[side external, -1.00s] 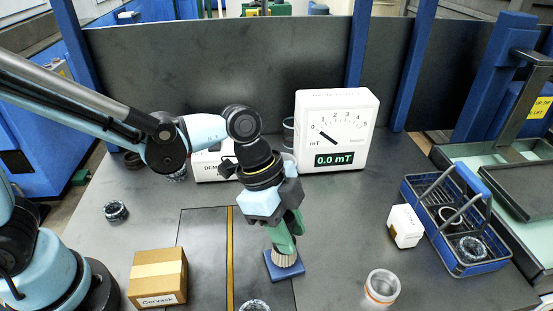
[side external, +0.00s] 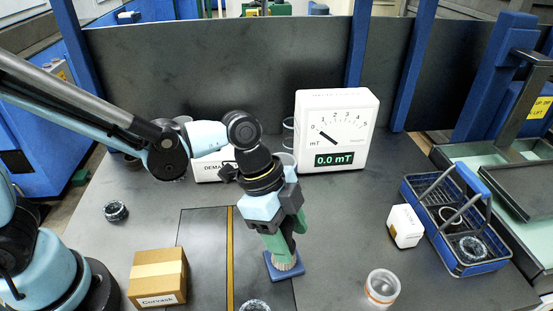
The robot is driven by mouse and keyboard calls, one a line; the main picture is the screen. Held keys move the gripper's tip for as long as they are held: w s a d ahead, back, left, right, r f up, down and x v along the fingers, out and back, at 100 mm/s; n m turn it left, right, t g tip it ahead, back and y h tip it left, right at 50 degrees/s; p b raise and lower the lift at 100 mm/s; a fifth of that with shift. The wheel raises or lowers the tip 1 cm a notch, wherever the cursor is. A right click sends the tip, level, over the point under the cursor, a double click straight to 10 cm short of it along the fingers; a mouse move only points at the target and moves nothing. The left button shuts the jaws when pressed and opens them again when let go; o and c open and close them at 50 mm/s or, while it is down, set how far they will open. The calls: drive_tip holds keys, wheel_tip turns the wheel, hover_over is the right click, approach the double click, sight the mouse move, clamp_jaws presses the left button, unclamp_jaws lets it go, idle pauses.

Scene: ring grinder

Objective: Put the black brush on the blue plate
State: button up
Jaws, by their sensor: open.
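The blue plate (side external: 296,271) lies flat on the table, right of the yellow stripe. A pale, ribbed, bristle-like end (side external: 285,264) stands on it, and I take this to be the brush. Any black handle is hidden behind or between my fingers. My gripper (side external: 287,248) points down over the plate with its green fingers around or just above that pale end. The fingers are apart. Whether they still touch the brush cannot be seen.
A cardboard box (side external: 158,277) stands left of the stripe. A glass jar (side external: 382,287), a white box (side external: 405,226) and a blue basket (side external: 450,225) are on the right. A meter (side external: 336,131) stands behind. A dark ring (side external: 255,305) lies at the front edge.

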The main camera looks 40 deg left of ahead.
drive_tip(key=w+v, duration=0.1)
drive_tip(key=v, duration=1.1)
drive_tip(key=a+f+n+t+y, duration=0.1)
drive_tip(key=a+n+t+y, duration=0.1)
drive_tip(key=a+n, duration=0.6)
drive_tip(key=s+a+f+n+t+y, duration=0.1)
drive_tip(key=a+f+n+t+y, duration=0.1)
drive_tip(key=a+n+t, duration=0.2)
drive_tip(key=a+n, duration=0.3)
drive_tip(key=a, duration=0.3)
drive_tip(key=shift+s+f+n+y, duration=0.3)
drive_tip(key=shift+s+n, duration=0.05)
drive_tip(key=shift+n, duration=0.05)
